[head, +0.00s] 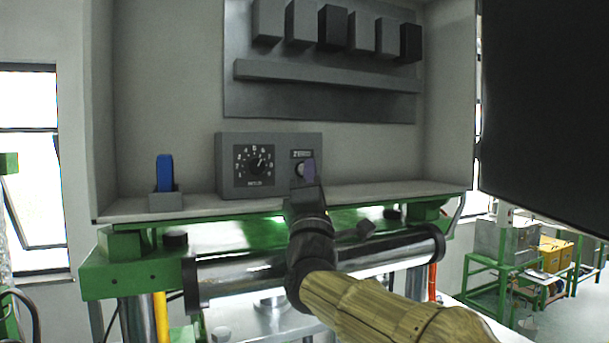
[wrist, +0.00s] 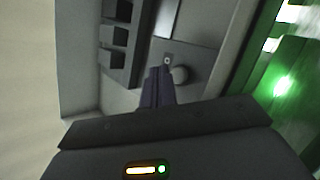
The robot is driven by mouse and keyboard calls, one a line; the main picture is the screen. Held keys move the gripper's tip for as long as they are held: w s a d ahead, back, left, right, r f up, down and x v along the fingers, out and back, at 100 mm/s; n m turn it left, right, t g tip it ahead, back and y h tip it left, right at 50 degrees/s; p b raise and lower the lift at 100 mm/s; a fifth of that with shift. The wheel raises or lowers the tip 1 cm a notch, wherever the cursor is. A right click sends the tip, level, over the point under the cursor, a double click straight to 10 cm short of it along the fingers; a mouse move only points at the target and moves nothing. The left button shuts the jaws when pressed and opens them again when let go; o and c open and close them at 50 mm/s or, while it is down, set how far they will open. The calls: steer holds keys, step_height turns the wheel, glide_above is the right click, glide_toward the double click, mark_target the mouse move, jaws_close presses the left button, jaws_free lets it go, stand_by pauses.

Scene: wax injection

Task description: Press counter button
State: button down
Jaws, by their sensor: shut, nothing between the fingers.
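The grey control box (head: 229,165) stands on the shelf of the open cabinet, with a dial (head: 254,165) on its left side. To the right of the dial is the small counter display (head: 301,154), with a round pale button (head: 299,170) below it. In the wrist view the round button (wrist: 180,74) shows just right of my fingertips. My gripper (head: 309,172) is shut and empty, its purple-grey fingers in front of the box and partly covering the button area. The fingers also show in the wrist view (wrist: 159,72). I cannot tell whether they touch the button.
A blue switch (head: 165,172) on a grey base stands left of the box. Grey blocks (head: 332,28) and a ledge (head: 320,76) are on the panel above. A dark panel (head: 545,100) is at the right. A green frame with metal cylinders (head: 230,279) lies below the shelf.

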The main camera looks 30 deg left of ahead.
steer(key=s+d+b, duration=0.2)
steer(key=d, duration=0.1)
steer(key=shift+s+d+f, duration=0.15)
steer(key=shift+s+f, duration=0.05)
steer(key=shift+s, duration=0.1)
steer(key=shift+w+f, duration=0.15)
stand_by(0.7)
